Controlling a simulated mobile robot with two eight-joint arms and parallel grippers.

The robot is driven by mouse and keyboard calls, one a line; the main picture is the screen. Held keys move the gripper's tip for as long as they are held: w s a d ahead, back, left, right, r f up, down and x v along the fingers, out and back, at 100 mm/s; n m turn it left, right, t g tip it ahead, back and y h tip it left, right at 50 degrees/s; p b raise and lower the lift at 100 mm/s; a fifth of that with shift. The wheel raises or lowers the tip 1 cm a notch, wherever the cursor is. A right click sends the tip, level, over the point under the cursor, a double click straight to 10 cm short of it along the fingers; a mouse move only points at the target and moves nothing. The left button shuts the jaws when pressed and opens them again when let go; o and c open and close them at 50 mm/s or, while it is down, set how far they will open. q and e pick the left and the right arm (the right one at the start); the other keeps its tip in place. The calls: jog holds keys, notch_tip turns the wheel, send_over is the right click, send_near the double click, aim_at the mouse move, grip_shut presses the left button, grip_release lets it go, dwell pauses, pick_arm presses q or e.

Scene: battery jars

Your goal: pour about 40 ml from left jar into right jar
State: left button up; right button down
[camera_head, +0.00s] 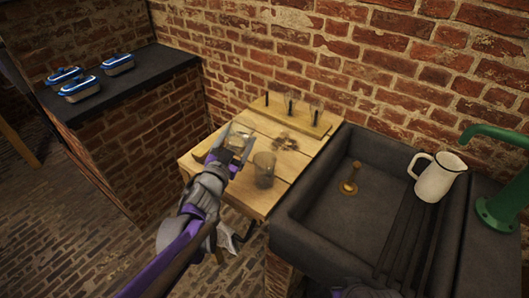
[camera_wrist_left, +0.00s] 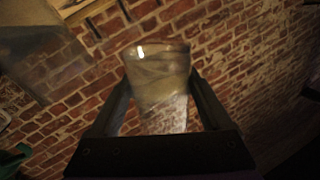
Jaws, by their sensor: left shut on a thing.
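The left jar (camera_head: 238,141), a clear glass vessel, is between the fingers of my left gripper (camera_head: 229,148), which is shut on it at the left part of the wooden table (camera_head: 215,163). In the left wrist view the same jar (camera_wrist_left: 157,75) sits between the two fingers, with a pale, cloudy look inside; the liquid level is hard to read. The right jar (camera_head: 264,170), also clear glass, stands upright on the table just right of and nearer than the gripper, apart from the held jar.
A wooden rack (camera_head: 292,112) with dark rods and glass stands at the table's back. A dark sink (camera_head: 333,205) with a white jug (camera_head: 439,177) and green tap (camera_head: 500,205) lies right.

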aim_at(241, 141)
pick_arm(q)
jog(key=shift+s+d+r+m+p, duration=0.25)
jog(key=shift+d+r+m+p, duration=0.3)
jog(key=shift+m, duration=0.35)
jog(key=shift+s+d+f+m, duration=0.2)
jog(key=shift+d+f+m, duration=0.25)
jog(key=shift+m, duration=0.45)
jog(key=shift+r+m+p, duration=0.45)
jog(key=shift+r+m, duration=0.05)
jog(key=shift+r+m+h+p, duration=0.25)
jog(key=shift+m+h+p, duration=0.05)
jog(key=shift+m, duration=0.35)
jog(key=shift+r+m+h+p, duration=0.2)
jog(key=shift+m+h+p, duration=0.1)
jog(key=shift+m, duration=0.35)
jog(key=shift+f+m, duration=0.1)
jog(key=shift+m, duration=0.4)
jog(key=shift+f+m, duration=0.3)
jog(key=shift+m, duration=0.7)
jog(key=shift+a, duration=0.35)
jog(key=shift+w+a+m, duration=0.3)
jog(key=shift+a, duration=0.25)
jog(key=shift+a+m+h, duration=0.1)
jog(key=shift+m+h, duration=0.2)
